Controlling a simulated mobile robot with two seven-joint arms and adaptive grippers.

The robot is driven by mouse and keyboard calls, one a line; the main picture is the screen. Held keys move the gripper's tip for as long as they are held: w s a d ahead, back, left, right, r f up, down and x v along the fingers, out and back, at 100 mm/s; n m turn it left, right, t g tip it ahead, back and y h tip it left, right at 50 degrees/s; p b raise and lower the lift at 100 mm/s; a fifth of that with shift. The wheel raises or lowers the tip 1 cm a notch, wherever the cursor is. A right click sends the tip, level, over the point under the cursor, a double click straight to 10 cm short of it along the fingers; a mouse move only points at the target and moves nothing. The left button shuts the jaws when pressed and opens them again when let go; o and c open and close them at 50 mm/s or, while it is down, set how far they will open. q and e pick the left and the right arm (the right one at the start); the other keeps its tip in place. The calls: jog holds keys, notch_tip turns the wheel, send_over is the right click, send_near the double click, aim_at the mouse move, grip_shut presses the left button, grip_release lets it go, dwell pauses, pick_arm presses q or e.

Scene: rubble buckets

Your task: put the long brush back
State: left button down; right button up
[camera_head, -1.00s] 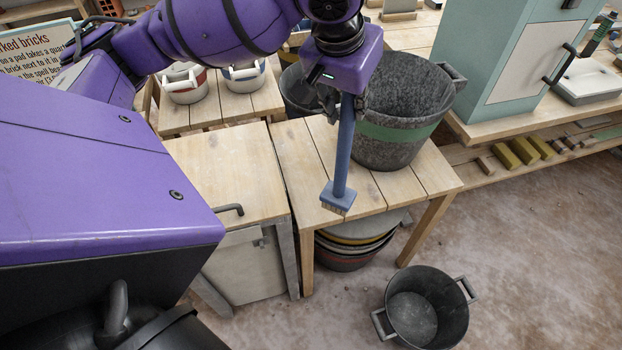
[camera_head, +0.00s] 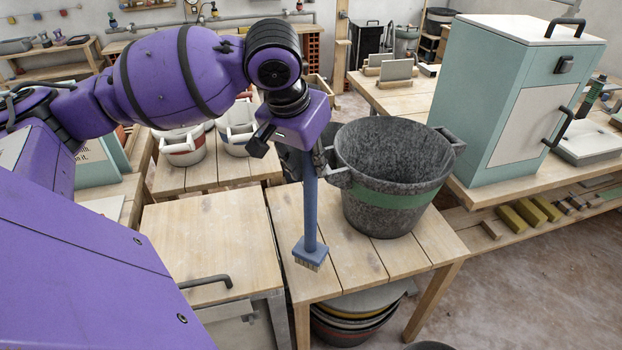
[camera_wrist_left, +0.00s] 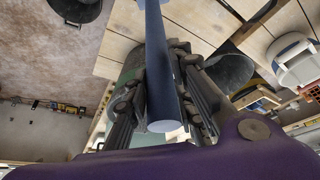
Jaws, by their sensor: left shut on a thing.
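The long brush (camera_head: 310,215) has a blue handle and a small blue head with pale bristles. It hangs upright, head down, over the front of the wooden table (camera_head: 350,262), left of the large grey bucket. My left gripper (camera_head: 305,160) is shut on the upper part of its handle. In the left wrist view the handle (camera_wrist_left: 157,70) runs between the fingers of the left gripper (camera_wrist_left: 160,100). In the head view I cannot tell whether the bristles touch the table top. My right gripper is not in view.
The large grey bucket (camera_head: 375,208) with a green band stands on the table, close right of my gripper. White buckets (camera_head: 183,148) stand behind on the left. A teal cabinet (camera_head: 490,110) is at right. Stacked basins (camera_head: 352,325) sit under the table.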

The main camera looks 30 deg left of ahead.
aim_at(310, 212)
pick_arm(q)
jog(key=w+f, duration=0.1)
jog(key=a+f, duration=0.1)
jog(key=shift+w+a+f, duration=0.2)
jog(key=shift+w+f, duration=0.1)
jog(key=shift+w, duration=0.05)
notch_tip(310, 212, down, 3)
jog(key=shift+w+a+f+b, duration=0.1)
jog(key=shift+w+f+b, duration=0.05)
jog(key=shift+b, duration=0.15)
jog(key=c, duration=1.5)
grip_release()
jog(key=shift+f, duration=0.15)
